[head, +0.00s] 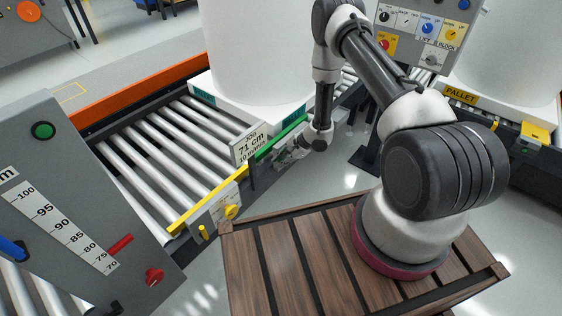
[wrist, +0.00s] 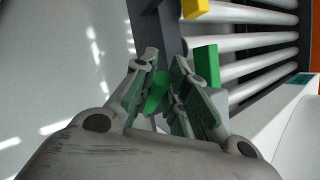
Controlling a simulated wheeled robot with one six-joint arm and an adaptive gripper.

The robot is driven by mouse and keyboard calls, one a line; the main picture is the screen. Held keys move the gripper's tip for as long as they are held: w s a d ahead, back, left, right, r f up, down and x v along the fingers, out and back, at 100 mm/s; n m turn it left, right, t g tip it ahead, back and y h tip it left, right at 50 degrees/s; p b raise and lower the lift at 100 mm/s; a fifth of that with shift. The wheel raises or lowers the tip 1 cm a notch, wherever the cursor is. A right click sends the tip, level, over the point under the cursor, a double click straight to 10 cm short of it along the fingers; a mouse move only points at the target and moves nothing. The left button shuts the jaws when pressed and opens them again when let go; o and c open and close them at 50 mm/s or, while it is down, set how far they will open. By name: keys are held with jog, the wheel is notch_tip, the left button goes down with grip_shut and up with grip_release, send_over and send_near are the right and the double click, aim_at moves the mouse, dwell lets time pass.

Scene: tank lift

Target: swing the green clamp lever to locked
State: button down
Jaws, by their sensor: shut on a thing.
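My gripper (wrist: 165,75) points toward the side of the roller conveyor. Its jaws are shut on the green clamp lever (wrist: 156,93), whose rounded end shows between the fingers in the wrist view. The fingers hide part of the lever. In the head view my gripper (head: 291,154) is low beside the near conveyor rail, right of the sign reading 71 cm (head: 249,144). The lever itself is too small and covered to make out there.
A green bar (head: 283,138) and a yellow bar (head: 207,207) run along the near conveyor edge. A white tank (head: 257,45) stands on a white pallet on the rollers.

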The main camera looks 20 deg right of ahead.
jog(key=c, duration=1.4)
grip_release()
jog(key=shift+d+r, duration=0.1)
jog(key=shift+v, duration=3.9)
jog(key=shift+c, duration=0.4)
